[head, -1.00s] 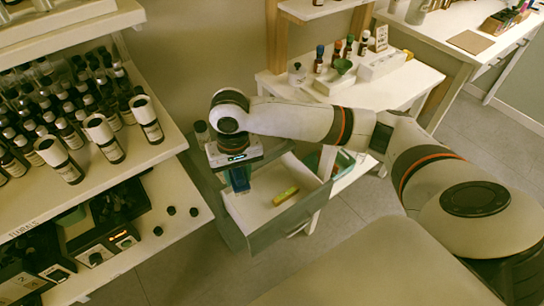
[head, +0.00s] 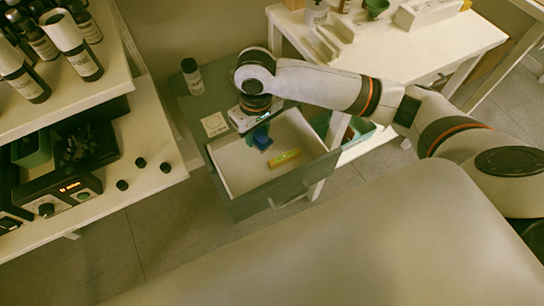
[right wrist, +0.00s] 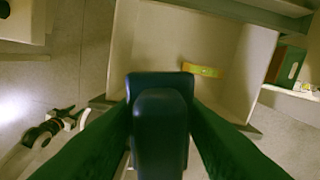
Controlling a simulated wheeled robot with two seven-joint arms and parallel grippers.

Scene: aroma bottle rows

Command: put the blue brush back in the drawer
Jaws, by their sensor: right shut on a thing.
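The blue brush (head: 262,138) is in my right gripper (head: 257,129), over the open drawer's white interior near its back side. In the right wrist view the dark blue brush (right wrist: 160,118) stands between the two green fingers and hides part of the drawer. The fingers are shut on it. Whether the brush touches the drawer floor cannot be told. The drawer (head: 260,198) is pulled out, with a grey-green front. My left gripper is not in view.
A yellow-green block (head: 284,157) lies in the drawer, towards its front; it also shows in the right wrist view (right wrist: 202,71). A dark-capped bottle (head: 192,77) stands on the grey top behind the drawer. Shelves with bottles are on the left, a white table (head: 420,45) at the back right.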

